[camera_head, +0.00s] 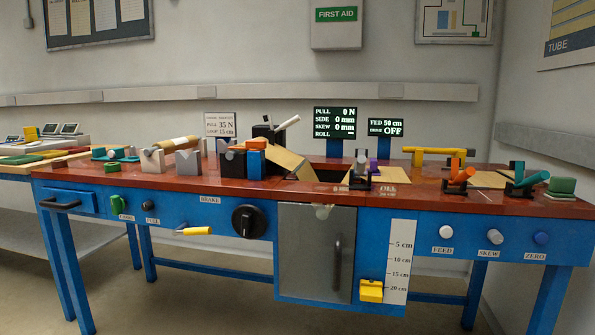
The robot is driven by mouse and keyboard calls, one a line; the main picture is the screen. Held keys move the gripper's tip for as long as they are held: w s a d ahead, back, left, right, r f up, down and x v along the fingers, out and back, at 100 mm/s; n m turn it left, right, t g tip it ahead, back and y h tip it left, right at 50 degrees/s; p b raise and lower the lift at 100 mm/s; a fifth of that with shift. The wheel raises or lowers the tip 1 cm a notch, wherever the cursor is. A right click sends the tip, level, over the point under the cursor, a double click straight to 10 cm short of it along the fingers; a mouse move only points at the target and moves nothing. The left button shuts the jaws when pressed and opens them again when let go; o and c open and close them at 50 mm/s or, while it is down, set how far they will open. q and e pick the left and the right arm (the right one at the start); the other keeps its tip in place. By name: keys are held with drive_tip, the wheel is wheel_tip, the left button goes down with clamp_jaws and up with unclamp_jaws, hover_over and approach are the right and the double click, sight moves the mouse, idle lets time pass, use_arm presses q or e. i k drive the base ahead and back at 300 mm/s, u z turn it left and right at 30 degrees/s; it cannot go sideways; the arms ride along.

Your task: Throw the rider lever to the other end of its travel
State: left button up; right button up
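No label that I can read says rider, so I cannot tell for certain which part is the rider lever. A pale rod-like lever (288,123) leans up and to the right from a black block (266,132) at the middle of the red bench top. A lever with a yellow grip (197,231) sticks out from the blue front panel, pointing right. A green handle (123,205) sits at the panel's left, above a small label. Neither of my grippers is in view.
The red-topped blue bench (430,190) spans the view. A black knob (249,221), a grey door (315,255) and a yellow slider (371,291) are on its front. A roll (177,144) rests on V-blocks. Orange (462,176) and green (535,180) parts stand at the right.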

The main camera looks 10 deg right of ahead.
sight(361, 161)
drive_tip(key=u, duration=1.05)
drive_tip(key=i, duration=0.75)
drive_tip(key=z, duration=0.35)
